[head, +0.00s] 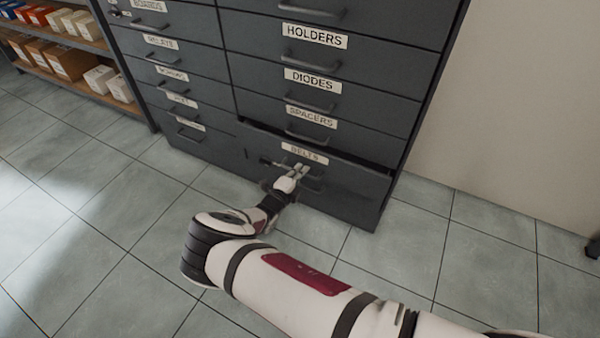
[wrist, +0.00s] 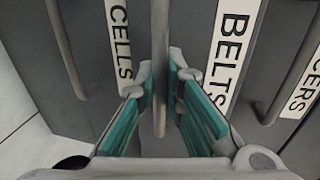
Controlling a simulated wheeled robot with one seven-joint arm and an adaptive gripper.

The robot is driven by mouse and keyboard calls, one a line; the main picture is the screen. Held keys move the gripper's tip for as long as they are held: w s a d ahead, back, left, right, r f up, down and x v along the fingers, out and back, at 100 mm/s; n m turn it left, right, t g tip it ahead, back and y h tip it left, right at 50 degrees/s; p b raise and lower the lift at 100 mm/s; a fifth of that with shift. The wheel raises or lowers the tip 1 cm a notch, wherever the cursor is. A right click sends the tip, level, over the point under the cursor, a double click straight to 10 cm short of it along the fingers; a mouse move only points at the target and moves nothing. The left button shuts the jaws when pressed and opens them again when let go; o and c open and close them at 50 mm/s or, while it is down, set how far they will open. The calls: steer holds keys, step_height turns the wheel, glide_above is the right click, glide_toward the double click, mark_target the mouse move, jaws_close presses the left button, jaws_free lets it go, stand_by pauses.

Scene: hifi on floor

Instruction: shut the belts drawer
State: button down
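My gripper (head: 298,170) is at the drawer's handle, below the label. In the wrist view the handle bar (wrist: 160,60) runs between the two teal-padded fingers, which sit close on either side of it. My gripper looks shut on this handle.
The spacers drawer (head: 350,125) above and the other cabinet drawers look shut. Shelves with boxes (head: 70,62) stand at the upper left. A pale wall (head: 530,110) is at the right. The tiled floor (head: 110,230) in front of the cabinet is clear.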

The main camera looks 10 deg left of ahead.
mark_target(306, 163)
steer(key=x, duration=0.1)
steer(key=b+x, duration=0.2)
steer(key=x, duration=0.1)
steer(key=shift+w+r, duration=0.15)
steer(key=shift+r, duration=0.15)
steer(key=shift+w+r, duration=0.1)
steer(key=shift+r, duration=0.1)
steer(key=c, duration=1.7)
jaws_free()
steer(key=shift+f, duration=0.1)
steer(key=v, duration=1.2)
steer(key=shift+d, duration=0.1)
